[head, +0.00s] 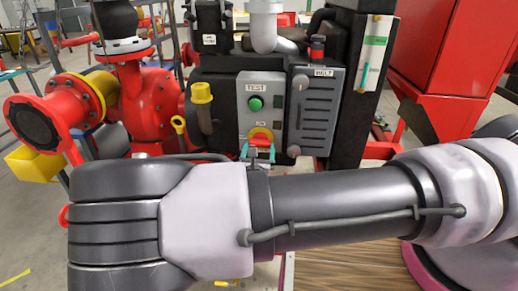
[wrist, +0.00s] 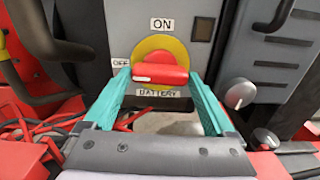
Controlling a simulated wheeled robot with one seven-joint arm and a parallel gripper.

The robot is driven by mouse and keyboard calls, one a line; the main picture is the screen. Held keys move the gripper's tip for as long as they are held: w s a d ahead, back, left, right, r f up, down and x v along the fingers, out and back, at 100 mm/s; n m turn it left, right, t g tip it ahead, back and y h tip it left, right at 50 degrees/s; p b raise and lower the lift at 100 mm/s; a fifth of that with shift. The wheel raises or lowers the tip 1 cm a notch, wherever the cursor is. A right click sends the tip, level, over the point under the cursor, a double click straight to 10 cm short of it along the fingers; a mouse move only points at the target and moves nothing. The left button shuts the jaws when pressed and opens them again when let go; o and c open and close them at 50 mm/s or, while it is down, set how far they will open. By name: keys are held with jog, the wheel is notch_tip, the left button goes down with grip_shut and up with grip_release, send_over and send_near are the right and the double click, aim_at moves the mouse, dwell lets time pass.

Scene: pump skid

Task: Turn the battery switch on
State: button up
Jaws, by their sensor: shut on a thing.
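The battery switch (wrist: 160,66) is a red handle on a round yellow plate, above a BATTERY label (wrist: 157,93). Its handle lies crosswise, and a white mark on its left end points toward the OFF label (wrist: 121,62). The ON label (wrist: 162,24) is above the plate. In the head view the switch (head: 261,135) sits low on the grey panel. My gripper (wrist: 161,76) has its teal fingers at the two ends of the handle, shut on it. In the head view my gripper (head: 258,152) shows just below the switch, partly hidden by my arm.
A green TEST button (head: 255,104) is above the switch. A grey BELT cover (head: 312,112) with knobs is to its right. A yellow-capped pipe (head: 201,93) and the red pump (head: 152,105) stand at left. A red cabinet (head: 470,45) is at right.

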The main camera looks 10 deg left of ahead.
jog(key=m, duration=0.4)
jog(key=shift+m, duration=0.3)
jog(key=m, duration=0.9)
jog(key=shift+m, duration=1.9)
jog(key=o, duration=1.1)
jog(key=shift+c, duration=0.2)
jog(key=shift+s, duration=0.1)
jog(key=s, duration=1)
jog(key=shift+s+d, duration=0.3)
jog(key=shift+s, duration=0.05)
